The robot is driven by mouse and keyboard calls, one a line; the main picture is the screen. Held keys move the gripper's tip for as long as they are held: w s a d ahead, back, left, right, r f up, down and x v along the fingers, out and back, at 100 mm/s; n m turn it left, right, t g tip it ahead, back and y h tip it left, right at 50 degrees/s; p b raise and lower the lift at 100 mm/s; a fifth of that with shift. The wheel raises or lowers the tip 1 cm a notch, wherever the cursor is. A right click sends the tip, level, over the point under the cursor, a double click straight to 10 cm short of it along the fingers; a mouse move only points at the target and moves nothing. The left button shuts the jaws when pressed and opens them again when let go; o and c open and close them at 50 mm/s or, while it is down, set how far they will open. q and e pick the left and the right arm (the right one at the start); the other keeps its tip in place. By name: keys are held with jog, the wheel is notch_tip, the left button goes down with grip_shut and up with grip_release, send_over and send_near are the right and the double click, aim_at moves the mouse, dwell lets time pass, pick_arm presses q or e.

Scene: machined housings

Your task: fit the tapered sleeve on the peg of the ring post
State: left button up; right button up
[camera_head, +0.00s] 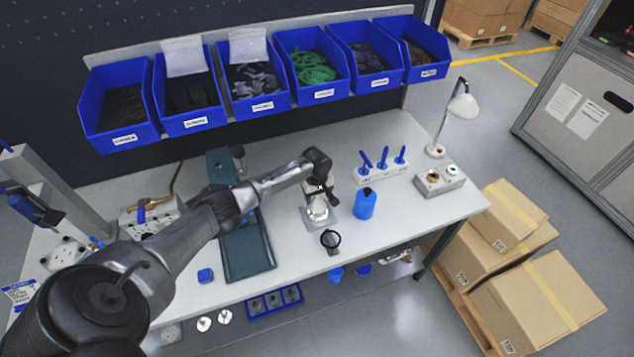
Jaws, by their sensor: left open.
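My left gripper (320,192) is open, pointing down over the middle of the workbench. Right beneath it a pale metallic upright piece (318,211) stands on a light square plate (334,213). This looks like the ring post, but its peg is hidden by the gripper, and I cannot tell whether the fingers touch it. The tapered sleeve cannot be told apart with certainty at this size. A small dark ring-shaped piece (331,239) stands at the front of the bench, just below the plate in the picture. My right gripper is not in view.
A blue bottle (365,204) stands close right of the gripper. Behind it is a white holder (382,174) with blue upright tools. A fixture box (440,180) and a lamp (462,107) are at the right. Blue bins (262,106) hang behind. Clear bench lies right of the bottle.

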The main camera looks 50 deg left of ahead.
pick_arm(q)
notch_tip(320, 180, up, 11)
jog(key=shift+s+a+f, duration=0.1)
jog(key=shift+s+f, duration=0.05)
jog(key=shift+r, duration=0.95)
